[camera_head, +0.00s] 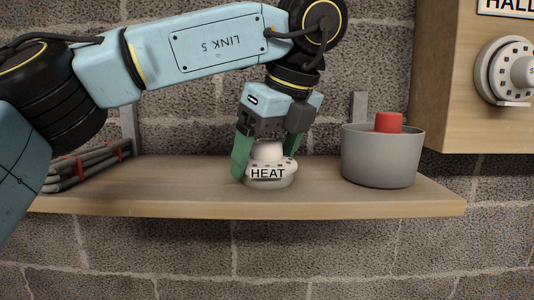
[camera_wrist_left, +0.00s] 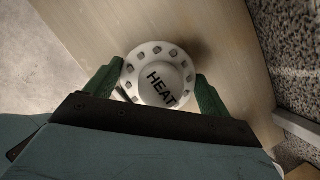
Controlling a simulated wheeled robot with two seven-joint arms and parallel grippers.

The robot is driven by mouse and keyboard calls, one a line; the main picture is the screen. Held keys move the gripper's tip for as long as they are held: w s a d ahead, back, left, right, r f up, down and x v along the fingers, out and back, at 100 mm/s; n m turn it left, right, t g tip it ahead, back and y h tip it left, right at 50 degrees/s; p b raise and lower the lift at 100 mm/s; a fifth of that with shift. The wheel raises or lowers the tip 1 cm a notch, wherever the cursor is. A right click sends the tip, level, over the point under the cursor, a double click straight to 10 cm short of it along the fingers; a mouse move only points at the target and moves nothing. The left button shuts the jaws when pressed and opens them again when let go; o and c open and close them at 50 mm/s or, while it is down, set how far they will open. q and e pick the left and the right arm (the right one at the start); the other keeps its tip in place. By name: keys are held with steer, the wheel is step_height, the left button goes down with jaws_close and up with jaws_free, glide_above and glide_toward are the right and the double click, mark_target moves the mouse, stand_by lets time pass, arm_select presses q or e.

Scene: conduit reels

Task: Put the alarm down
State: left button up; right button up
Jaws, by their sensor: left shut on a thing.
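The alarm (camera_head: 268,172) is a white round unit labelled HEAT, with dark slots around its rim. It stands upright at the shelf's (camera_head: 190,190) front middle and appears to touch it. My left gripper (camera_head: 264,158) points down with its green fingers on either side of the alarm, shut on it. In the left wrist view the alarm (camera_wrist_left: 158,76) sits between the two green fingers, its label facing the camera; part of its lower edge is hidden by the gripper. My right gripper is not in view.
A grey round tub (camera_head: 378,160) with a red object (camera_head: 388,122) in it stands to the right. Several grey and red pieces (camera_head: 88,165) lie at the shelf's left end. A wooden board (camera_head: 470,90) carries another white unit (camera_head: 508,70) at upper right. Shelf space left of the alarm is clear.

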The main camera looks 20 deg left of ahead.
arm_select(q)
steer(key=o, duration=0.9)
steer(key=shift+o, duration=0.2)
steer(key=shift+f, duration=0.1)
steer(key=shift+f, duration=0.15)
steer(key=v, duration=1.3)
steer(key=shift+r, duration=0.3)
steer(key=shift+w, duration=0.1)
